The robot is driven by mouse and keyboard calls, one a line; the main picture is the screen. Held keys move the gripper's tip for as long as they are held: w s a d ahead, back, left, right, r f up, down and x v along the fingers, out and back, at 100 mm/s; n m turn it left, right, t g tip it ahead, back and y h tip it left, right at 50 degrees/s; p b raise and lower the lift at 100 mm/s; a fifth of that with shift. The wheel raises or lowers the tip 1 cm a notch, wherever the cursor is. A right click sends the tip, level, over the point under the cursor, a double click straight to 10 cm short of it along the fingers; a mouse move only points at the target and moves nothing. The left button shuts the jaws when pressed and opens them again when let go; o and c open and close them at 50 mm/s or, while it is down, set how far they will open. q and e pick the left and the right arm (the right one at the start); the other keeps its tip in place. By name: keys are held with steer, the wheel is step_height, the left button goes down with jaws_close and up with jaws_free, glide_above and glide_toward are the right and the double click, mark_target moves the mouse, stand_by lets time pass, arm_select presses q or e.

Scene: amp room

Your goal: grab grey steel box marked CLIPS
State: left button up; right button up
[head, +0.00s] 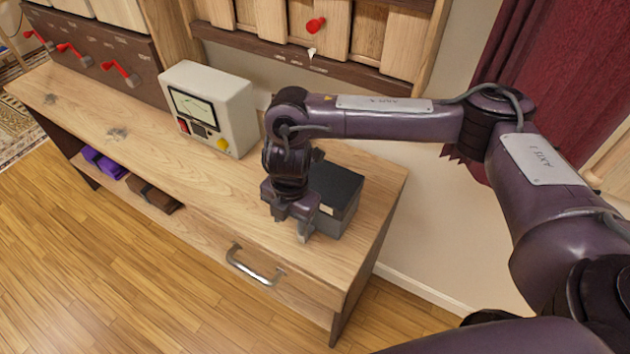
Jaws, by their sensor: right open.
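A dark grey box (343,197) with a black lid sits on the right end of the wooden bench (376,181). A small pale label shows on its front, too small to read. My right gripper (291,229) points down at the box's front left side and hides part of it. It is open, and I see nothing between its fingers. I cannot tell whether it touches the box. My left gripper is not in view.
A white meter unit (234,108) with a dial stands on the bench left of the box. A drawer handle (254,266) juts from the bench front. Purple (104,163) and brown (152,194) bundles lie on the lower shelf. Wooden panels rise behind; a red curtain (535,65) hangs right.

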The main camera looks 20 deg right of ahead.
steer(key=shift+w+d+r, duration=0.1)
steer(key=shift+d+r, duration=0.05)
steer(key=shift+d, duration=0.35)
steer(key=shift+w+d+r, duration=0.1)
steer(key=shift+d+r, duration=0.05)
steer(key=shift+d, duration=0.3)
steer(key=shift+s+d+f+h, duration=0.1)
steer(key=shift+d+f+h, duration=0.05)
steer(key=shift+f, duration=0.25)
steer(key=shift+s+d+f+h, duration=0.1)
steer(key=shift+d+f+h, duration=0.05)
steer(key=shift+f, duration=0.25)
steer(key=shift+f+b, duration=0.3)
steer(key=shift+f, duration=0.1)
step_height(320, 180, down, 4)
steer(key=shift+w+d+f, duration=0.1)
steer(key=shift+d, duration=0.05)
steer(key=shift+f, duration=0.4)
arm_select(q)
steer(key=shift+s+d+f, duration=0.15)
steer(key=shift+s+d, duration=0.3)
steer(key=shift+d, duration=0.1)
arm_select(e)
steer(key=shift+c, duration=0.2)
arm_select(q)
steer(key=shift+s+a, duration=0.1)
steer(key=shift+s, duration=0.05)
arm_select(e)
steer(key=shift+r, duration=0.1)
jaws_close()
